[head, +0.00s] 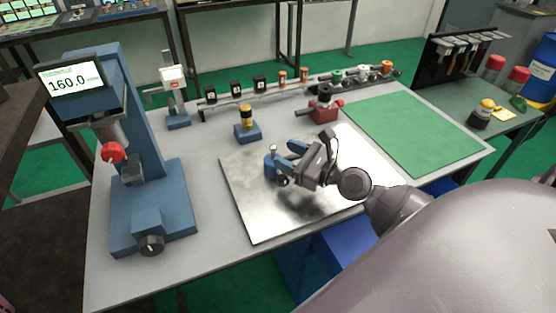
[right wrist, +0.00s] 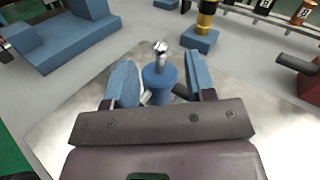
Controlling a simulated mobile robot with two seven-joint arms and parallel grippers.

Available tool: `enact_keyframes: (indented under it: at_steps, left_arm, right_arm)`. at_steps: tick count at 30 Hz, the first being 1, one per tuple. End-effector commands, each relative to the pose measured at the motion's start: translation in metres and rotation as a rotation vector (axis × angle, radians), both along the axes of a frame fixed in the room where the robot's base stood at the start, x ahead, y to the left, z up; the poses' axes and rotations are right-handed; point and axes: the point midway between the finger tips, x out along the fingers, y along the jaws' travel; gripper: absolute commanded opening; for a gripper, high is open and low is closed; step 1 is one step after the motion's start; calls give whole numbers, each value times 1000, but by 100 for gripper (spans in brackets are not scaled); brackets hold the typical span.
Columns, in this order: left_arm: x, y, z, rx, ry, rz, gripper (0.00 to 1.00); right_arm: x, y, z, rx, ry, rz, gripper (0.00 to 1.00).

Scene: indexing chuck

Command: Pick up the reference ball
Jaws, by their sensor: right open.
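The reference ball (right wrist: 160,46) is a small shiny metal ball on a short post. The post stands upright on a blue cylindrical base (right wrist: 160,82). In the head view the ball (head: 274,148) and its base (head: 269,165) are on the bright metal plate (head: 250,220). My right gripper (head: 281,163) is open, with its blue fingers on either side of the base. In the right wrist view the gripper (right wrist: 162,72) shows a gap between each finger and the base. Its fingers are empty. My left gripper is not in view.
A blue machine with a display (head: 150,205) stands at the left. A blue block with a black and yellow part (head: 247,130), a red vise (head: 322,113) and a rack of parts (head: 290,88) are behind. A green mat (head: 420,130) lies clear at the right.

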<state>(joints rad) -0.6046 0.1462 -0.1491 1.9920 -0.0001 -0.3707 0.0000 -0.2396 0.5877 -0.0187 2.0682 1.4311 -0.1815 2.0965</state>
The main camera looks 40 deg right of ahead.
Motion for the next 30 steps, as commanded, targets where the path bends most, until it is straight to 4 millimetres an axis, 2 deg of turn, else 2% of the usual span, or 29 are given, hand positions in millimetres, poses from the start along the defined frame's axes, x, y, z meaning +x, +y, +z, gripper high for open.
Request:
enact_keyframes:
  at_steps: [8,18,27,28,30]
  left_arm:
    - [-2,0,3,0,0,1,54]
    - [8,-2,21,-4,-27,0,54]
    - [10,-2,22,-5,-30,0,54]
    - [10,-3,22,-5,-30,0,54]
    - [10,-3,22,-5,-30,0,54]
  right_arm:
    - [16,6,1,1,-1,0,50]
    - [54,20,0,1,0,0,50]
    - [58,22,-1,0,2,1,50]
    - [58,22,-1,0,2,1,49]
    - [58,22,-1,0,2,1,38]
